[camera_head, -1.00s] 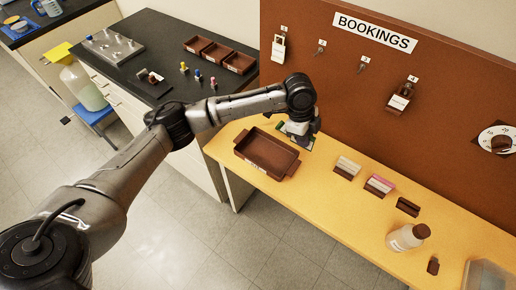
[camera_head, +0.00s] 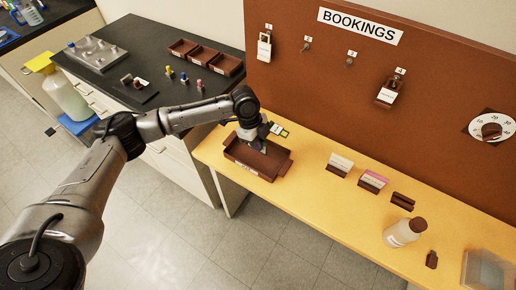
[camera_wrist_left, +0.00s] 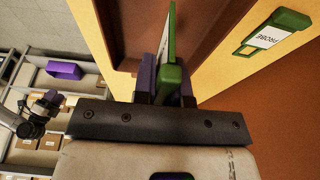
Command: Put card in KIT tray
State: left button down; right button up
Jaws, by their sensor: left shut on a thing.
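The brown KIT tray (camera_head: 276,168) stands at the left end of the yellow bench; its wall also shows in the left wrist view (camera_wrist_left: 215,30). My left gripper (camera_head: 263,146) is over the tray, pointing down. In the left wrist view, its purple fingers (camera_wrist_left: 167,88) are shut on a green-edged card (camera_wrist_left: 170,48), held on edge. The card's lower end reaches into the tray area; I cannot tell whether it touches the floor. A second green-framed card, marked PROBE (camera_wrist_left: 270,35), lies on the bench beside the tray; it also shows in the head view (camera_head: 279,130).
The brown BOOKINGS board (camera_head: 320,70) rises behind the bench. Card holders (camera_head: 372,181), a white bottle (camera_head: 402,233) and a clear box (camera_head: 487,270) stand to the right. The black counter (camera_head: 130,45) with small brown trays (camera_head: 205,56) is at the left. Bench between tray and holders is clear.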

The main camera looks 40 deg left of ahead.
pick_arm(q)
notch_tip(320, 180, down, 3)
jog(key=shift+f+b, duration=0.15)
jog(key=shift+b, duration=0.25)
jog(key=c, duration=1.2)
grip_release()
jog(key=shift+f, duration=0.1)
jog(key=shift+o, duration=0.2)
jog(key=p+v, duration=0.2)
jog(key=v, duration=0.9)
jog(key=shift+d+p, duration=0.1)
jog(key=shift+p, duration=0.25)
jog(key=shift+r, duration=0.65)
